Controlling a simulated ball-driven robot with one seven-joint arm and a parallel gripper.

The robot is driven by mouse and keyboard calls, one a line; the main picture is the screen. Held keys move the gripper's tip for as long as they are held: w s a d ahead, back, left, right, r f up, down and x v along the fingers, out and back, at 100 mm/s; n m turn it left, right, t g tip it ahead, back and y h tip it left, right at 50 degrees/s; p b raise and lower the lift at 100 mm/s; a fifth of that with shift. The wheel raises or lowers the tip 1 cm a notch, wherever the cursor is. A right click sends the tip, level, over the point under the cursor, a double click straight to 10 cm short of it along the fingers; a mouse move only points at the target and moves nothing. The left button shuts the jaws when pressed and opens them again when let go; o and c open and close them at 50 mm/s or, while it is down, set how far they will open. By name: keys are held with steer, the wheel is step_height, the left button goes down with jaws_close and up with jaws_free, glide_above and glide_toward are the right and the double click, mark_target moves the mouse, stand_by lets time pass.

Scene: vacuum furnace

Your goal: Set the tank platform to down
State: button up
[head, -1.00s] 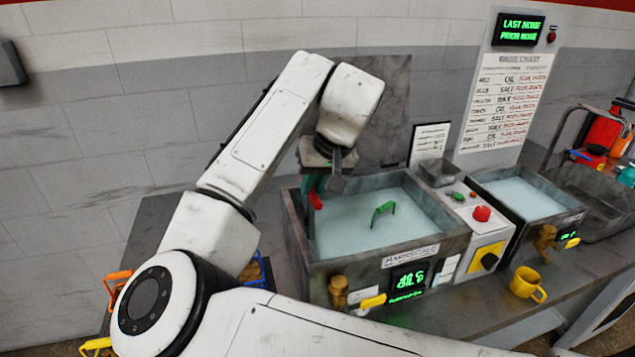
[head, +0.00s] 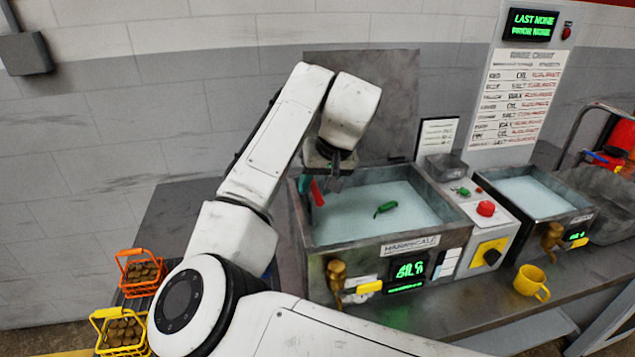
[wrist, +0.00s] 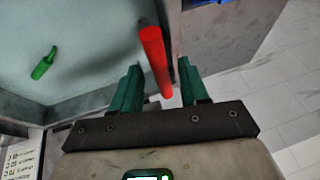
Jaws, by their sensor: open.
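The tank (head: 440,238) is a grey, open-topped box filled with pale liquid (head: 350,215). A red lever (head: 317,193) stands at its left wall; the wrist view shows it as a red rod (wrist: 155,60). My gripper (wrist: 160,70) is open, its two teal fingers on either side of the rod, with gaps visible. In the head view my gripper hangs over the tank's left edge. A small green handle (head: 385,208) shows at the liquid's surface, and also in the wrist view (wrist: 44,63). The platform itself is hidden by the liquid.
A control panel with a red button (head: 486,208) and a second tank (head: 530,195) stand to the right. A yellow mug (head: 531,283) sits on the counter. Orange (head: 140,285) and yellow (head: 122,335) baskets of parts are at the left.

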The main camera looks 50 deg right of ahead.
steer(key=shift+r, duration=0.1)
steer(key=b+v, duration=0.1)
steer(key=v, duration=0.9)
steer(key=shift+r, duration=0.3)
steer(key=shift+s, duration=0.15)
